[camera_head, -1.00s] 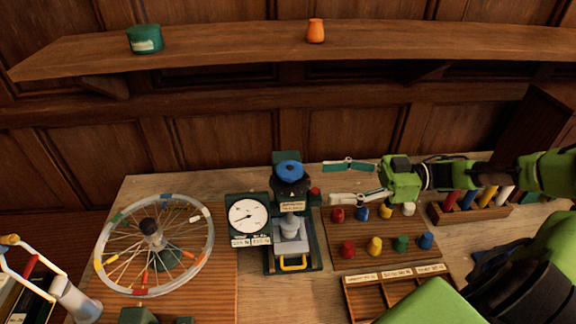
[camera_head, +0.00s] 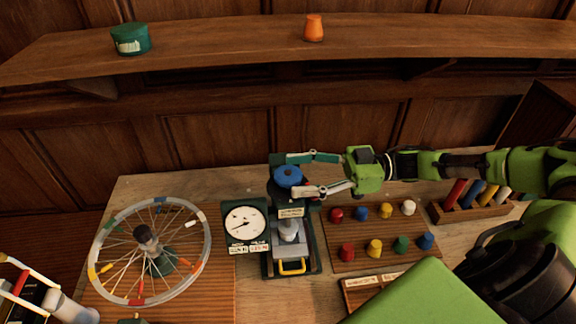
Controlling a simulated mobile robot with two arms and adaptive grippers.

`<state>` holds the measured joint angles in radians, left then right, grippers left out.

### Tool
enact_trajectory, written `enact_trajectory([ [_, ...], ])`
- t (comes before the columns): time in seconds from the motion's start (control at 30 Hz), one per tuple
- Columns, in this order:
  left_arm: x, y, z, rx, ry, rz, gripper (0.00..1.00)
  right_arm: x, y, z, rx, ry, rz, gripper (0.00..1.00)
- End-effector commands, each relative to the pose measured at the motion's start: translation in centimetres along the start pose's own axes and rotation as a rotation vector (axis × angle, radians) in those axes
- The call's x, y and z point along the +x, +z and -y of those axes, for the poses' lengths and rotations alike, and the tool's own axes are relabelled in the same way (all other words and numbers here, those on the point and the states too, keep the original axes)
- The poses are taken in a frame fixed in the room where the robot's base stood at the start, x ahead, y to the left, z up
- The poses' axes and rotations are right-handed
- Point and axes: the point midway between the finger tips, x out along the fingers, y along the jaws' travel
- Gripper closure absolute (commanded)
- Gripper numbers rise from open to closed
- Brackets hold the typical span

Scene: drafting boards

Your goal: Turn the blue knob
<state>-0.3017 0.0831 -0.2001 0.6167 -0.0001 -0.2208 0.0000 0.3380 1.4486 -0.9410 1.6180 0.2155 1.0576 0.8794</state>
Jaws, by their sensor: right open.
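The blue knob (camera_head: 288,176) sits on top of a dark green press-like device (camera_head: 306,262) on the table. My right gripper (camera_head: 302,174) comes in from the right and is open. One finger reaches behind the knob and the other passes in front of its right side, so the knob lies at the fingertips. I cannot tell whether the fingers touch it.
A round dial gauge (camera_head: 243,222) stands left of the device, and a spoked wheel (camera_head: 205,252) further left. A peg board (camera_head: 345,232) with several coloured pegs lies on the right. A shelf (camera_head: 220,48) runs above at the back.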

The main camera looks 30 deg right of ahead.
Motion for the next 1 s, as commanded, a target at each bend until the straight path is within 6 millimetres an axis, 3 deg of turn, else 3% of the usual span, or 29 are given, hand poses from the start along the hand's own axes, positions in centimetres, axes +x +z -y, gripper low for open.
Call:
enact_trajectory([
  [0.2, -1.3, -1.1, 0.1, 0.0, -0.001, -0.016, 1.0, 2.5, -0.1, 0.0, 0.001, 0.0, -0.001, 0.4],
  [0.57, -1.3, -0.8, -0.3, -0.002, 0.004, -0.011, 1.0, 2.9, 0.1, 0.0, 0.0, 0.0, 0.0, 0.4],
  [0.7, -1.3, -0.6, -0.4, -0.002, 0.005, -0.007, 1.0, 2.9, 0.1, 0.0, 0.0, 0.0, 0.0, 0.77],
  [1.0, -1.6, -0.5, -0.4, -0.002, 0.005, -0.005, 1.0, 2.8, 0.0, 0.1, 0.001, 0.013, 0.002, 0.8],
])
